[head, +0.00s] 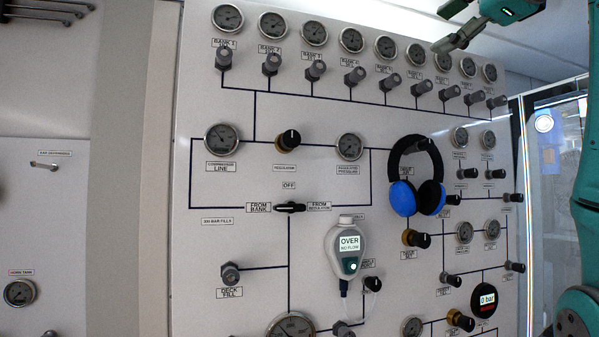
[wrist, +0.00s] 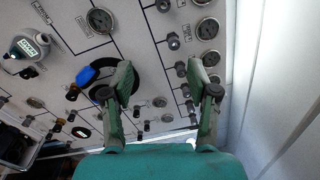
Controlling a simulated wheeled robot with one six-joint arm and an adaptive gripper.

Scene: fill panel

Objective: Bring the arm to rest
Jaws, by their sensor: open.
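My gripper (head: 462,36) is at the top right of the head view, in front of the upper right of the panel. In the wrist view my gripper (wrist: 161,90) shows two separated fingers, open with nothing between them. The fingers overlap the panel's gauges and knobs in that view, but the gripper appears apart from the panel. My teal arm runs down the right edge of the head view.
The white fill panel (head: 265,110) carries gauges and knobs. Blue and black headphones (head: 402,198) hang on it, and a handheld meter (head: 348,250) reads "OVER". A glass door (head: 555,170) stands at the right. A pale wall (wrist: 275,60) is right of the gripper.

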